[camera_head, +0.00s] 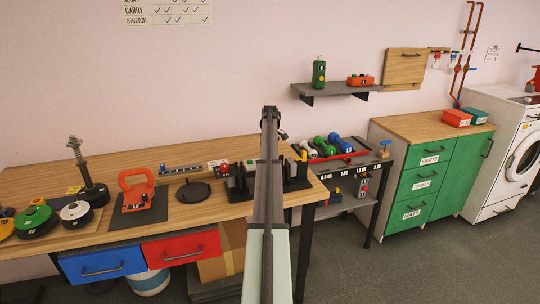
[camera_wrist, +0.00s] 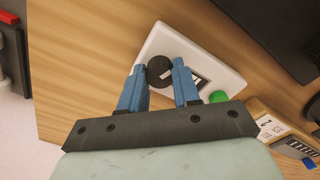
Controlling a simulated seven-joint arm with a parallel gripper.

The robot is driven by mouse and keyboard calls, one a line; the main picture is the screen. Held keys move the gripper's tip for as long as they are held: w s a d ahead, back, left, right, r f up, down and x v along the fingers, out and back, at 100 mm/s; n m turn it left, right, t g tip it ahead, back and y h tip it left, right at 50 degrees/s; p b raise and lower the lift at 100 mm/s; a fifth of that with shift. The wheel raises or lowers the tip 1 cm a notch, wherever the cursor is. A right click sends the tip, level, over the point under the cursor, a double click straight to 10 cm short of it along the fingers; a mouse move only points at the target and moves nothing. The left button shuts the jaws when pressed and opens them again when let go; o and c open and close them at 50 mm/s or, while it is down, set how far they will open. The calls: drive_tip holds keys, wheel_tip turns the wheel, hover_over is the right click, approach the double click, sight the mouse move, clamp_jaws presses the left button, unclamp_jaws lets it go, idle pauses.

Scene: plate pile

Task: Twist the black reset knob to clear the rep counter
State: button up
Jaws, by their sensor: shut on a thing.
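In the wrist view, the black reset knob (camera_wrist: 159,72) is a round dark disc on a white box (camera_wrist: 205,48), the rep counter. The box also has a small striped display (camera_wrist: 201,80) and a green button (camera_wrist: 218,96). My gripper (camera_wrist: 160,66) has blue fingers, one on each side of the knob, and is shut on it. The box lies on a wooden tabletop (camera_wrist: 90,50). In the head view, my arm covers the gripper, and I cannot make out the knob or the counter there.
In the wrist view, a large dark object (camera_wrist: 275,35) lies at the upper right, and a card (camera_wrist: 270,128) at the lower right. In the head view, an orange kettlebell (camera_head: 137,190) and weight plates (camera_head: 37,221) stand on the bench's left; dumbbells (camera_head: 325,146) sit on a rack at right.

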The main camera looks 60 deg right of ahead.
drive_tip(key=m, duration=1.2)
drive_tip(key=shift+m, duration=0.4)
idle(0.4)
drive_tip(key=o, duration=1.1)
drive_tip(key=shift+c, duration=0.2)
wheel_tip(320, 180, up, 14)
drive_tip(key=shift+f, duration=0.1)
